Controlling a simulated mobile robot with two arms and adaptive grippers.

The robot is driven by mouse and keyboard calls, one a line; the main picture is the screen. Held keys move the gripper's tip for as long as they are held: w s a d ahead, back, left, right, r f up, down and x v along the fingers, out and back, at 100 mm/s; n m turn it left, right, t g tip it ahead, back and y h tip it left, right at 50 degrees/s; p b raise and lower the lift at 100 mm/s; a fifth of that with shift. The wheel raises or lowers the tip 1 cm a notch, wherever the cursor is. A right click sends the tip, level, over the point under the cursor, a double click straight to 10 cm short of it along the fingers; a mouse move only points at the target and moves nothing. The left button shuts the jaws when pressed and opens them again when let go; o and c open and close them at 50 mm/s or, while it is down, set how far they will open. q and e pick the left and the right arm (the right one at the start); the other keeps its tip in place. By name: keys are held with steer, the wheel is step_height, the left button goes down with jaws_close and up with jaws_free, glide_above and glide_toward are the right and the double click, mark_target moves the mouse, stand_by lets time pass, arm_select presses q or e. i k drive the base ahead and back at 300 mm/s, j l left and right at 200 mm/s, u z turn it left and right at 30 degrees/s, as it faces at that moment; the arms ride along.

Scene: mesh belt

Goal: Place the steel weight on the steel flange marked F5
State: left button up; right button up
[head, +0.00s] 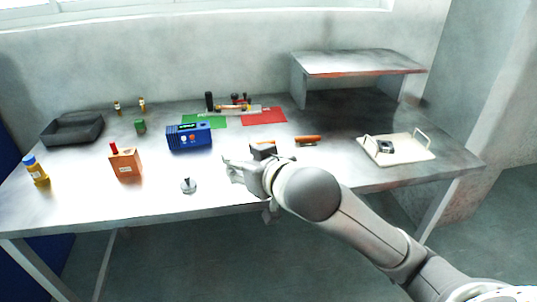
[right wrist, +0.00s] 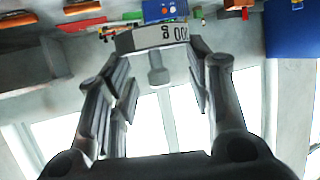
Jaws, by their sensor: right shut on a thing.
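My right gripper (head: 232,168) is over the front middle of the bench, just right of a small grey round piece with an upright post (head: 188,185). That piece may be the flange; no F5 mark is readable on it. In the right wrist view, which is upside down, my right gripper (right wrist: 161,62) is shut on the steel weight (right wrist: 150,38), a grey block with a knob and a label partly reading "00 g". The weight is hard to make out in the head view. My left gripper is not in view.
A blue device (head: 190,137) stands behind, left of the gripper. An orange box (head: 125,163) is left of the grey piece. A dark block (head: 262,150) is beside my right wrist. A white tray (head: 405,156) lies at right.

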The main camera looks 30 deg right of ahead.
mark_target(385, 144)
steer(key=z, duration=1)
steer(key=i+l+z, duration=0.1)
steer(key=i, duration=0.25)
steer(key=i+l+z, duration=0.1)
steer(key=i, duration=0.25)
